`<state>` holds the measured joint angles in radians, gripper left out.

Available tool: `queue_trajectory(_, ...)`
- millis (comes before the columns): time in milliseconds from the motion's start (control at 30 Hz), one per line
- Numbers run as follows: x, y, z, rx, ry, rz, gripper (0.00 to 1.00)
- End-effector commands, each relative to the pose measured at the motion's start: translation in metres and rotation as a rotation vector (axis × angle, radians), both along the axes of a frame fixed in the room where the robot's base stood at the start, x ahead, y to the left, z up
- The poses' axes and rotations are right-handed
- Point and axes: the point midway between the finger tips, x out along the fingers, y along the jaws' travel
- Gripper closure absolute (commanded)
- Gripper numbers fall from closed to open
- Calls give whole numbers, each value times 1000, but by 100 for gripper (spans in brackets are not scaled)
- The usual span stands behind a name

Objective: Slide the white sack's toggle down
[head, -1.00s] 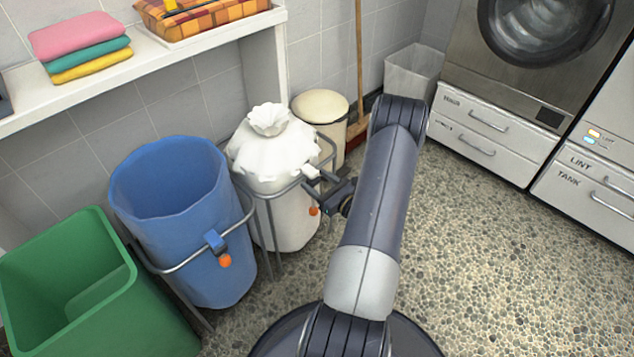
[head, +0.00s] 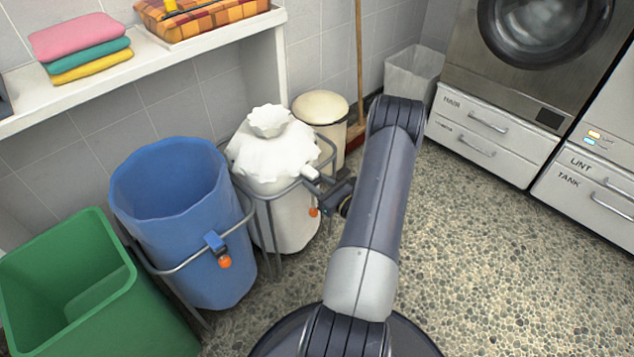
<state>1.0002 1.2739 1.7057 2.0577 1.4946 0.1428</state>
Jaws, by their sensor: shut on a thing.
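The white sack (head: 272,155) hangs upright in a grey wire stand, its top gathered into a ruffled neck. A white toggle (head: 311,173) sits at the sack's right side, near the stand's rim. An orange ball (head: 314,212) hangs below it. My gripper (head: 322,184) is at the sack's right side, shut on the toggle as far as I can see. The fingertips are small and partly hidden by the toggle and my own arm.
A blue sack (head: 175,240) in its stand and a green bin (head: 85,290) are to the left. A cream-lidded bin (head: 321,107) and a broom (head: 359,60) stand behind. Steel machines with drawers (head: 490,130) are at right. The pebbled floor (head: 490,270) is clear.

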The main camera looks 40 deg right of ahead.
Motion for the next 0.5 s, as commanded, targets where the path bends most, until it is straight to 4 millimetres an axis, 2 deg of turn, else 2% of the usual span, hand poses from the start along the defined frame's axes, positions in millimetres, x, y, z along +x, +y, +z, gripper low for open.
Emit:
queue_trajectory(133, 0, 0, 0, 1, 0, 0, 100)
queue_trajectory(333, 0, 0, -3, 1, 1, 0, 100)
queue_trajectory(500, 0, 0, -14, 1, 1, 0, 100)
